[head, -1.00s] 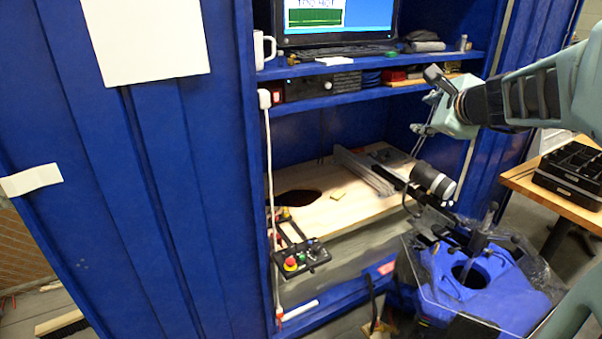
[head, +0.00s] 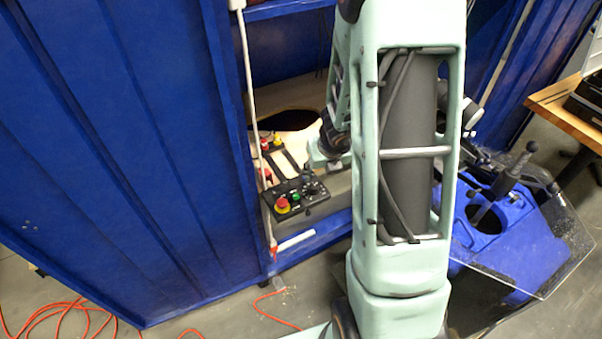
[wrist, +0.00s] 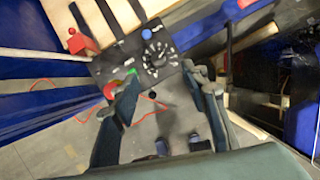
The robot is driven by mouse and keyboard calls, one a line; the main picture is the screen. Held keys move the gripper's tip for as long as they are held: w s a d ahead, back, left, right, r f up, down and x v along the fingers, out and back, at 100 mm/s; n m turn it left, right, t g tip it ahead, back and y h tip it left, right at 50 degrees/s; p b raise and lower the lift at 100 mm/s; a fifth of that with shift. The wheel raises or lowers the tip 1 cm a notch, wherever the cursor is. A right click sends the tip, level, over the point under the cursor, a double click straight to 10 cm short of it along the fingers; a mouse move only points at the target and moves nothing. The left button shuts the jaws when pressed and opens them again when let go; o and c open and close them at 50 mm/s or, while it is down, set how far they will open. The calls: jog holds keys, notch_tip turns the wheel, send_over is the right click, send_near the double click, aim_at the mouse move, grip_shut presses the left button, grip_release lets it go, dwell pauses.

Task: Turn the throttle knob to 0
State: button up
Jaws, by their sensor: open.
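The black control box (head: 285,206) hangs at the cabinet's front edge. It carries a red mushroom button (head: 282,205), a green button (head: 295,197) and, to their right, the dark throttle knob (head: 312,187). In the wrist view the knob (wrist: 156,59) sits in a ring of white dial marks; its setting is too blurred to read. My gripper (wrist: 162,77) is open, with the knob just beyond and between its fingertips, apparently untouched. The left finger overlaps the red button (wrist: 111,89) and part of the green one. In the head view my arm hides most of the gripper.
A blue-topped button (wrist: 147,33) stands on the box near the knob. A blue machine with a clear sheet (head: 540,255) stands right of my arm. Orange cord (head: 60,318) lies on the floor.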

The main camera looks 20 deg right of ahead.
aim_at(314, 186)
jog(key=b+x, duration=0.2)
jog(key=x, duration=0.1)
jog(key=b+x, duration=0.2)
jog(key=x, duration=0.1)
jog(key=b+x, duration=0.2)
jog(key=x, duration=0.2)
jog(key=shift+s+a+f, duration=0.2)
jog(key=shift+s+f, duration=0.1)
jog(key=shift+s, duration=0.05)
jog(key=shift+w+f+b, duration=0.3)
jog(key=shift+f+b, duration=0.05)
jog(key=shift+f, duration=0.15)
grip_shut()
jog(key=shift+d, duration=0.1)
